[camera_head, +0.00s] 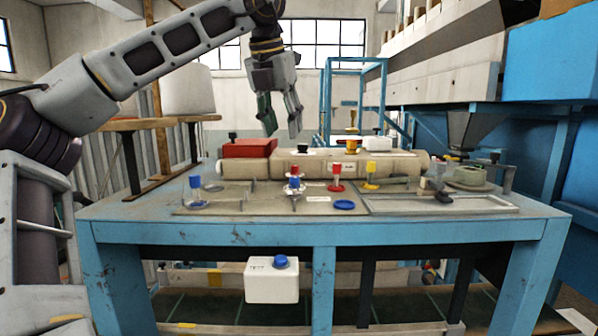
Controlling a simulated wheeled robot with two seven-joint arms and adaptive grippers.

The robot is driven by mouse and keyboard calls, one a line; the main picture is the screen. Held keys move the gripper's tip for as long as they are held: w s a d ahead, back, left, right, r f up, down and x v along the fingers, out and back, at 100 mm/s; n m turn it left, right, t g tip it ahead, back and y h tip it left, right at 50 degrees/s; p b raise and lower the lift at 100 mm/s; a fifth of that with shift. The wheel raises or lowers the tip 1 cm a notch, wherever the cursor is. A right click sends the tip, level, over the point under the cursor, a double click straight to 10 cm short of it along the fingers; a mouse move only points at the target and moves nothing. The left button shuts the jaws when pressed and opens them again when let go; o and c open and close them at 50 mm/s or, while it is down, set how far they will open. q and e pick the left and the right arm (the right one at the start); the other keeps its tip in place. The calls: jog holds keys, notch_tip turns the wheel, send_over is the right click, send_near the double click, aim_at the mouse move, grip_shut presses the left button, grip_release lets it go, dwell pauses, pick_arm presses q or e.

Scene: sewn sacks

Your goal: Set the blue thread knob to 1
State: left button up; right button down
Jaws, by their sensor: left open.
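Other blue parts are on the table: a blue-topped post (195,182) at the left and a flat blue disc (344,205) near the front. I cannot tell for certain which is the thread knob, nor its setting. My left gripper (282,126) hangs open and empty, fingers down, above the back of the table, well apart from all of these. My right gripper is not in view.
The blue-framed table (320,231) carries a long beige machine body (345,165), a red box (248,148), and red (336,171) and yellow (371,169) posts. A wooden stand with a white roll (188,90) is at the left. Space above the table's front is clear.

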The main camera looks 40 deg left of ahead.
aim_at(293, 178)
pick_arm(q)
jog(key=x, duration=0.4)
jog(key=p+x, duration=0.1)
jog(key=x, duration=0.4)
jog(key=p+x, duration=0.1)
jog(key=x, duration=0.3)
jog(key=shift+w+a+f, duration=0.15)
jog(key=shift+w+f, duration=0.1)
jog(key=shift+w, duration=0.2)
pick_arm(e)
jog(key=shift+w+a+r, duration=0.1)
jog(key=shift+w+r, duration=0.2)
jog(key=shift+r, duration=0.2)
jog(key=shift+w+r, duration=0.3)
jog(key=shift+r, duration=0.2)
pick_arm(q)
grip_shut()
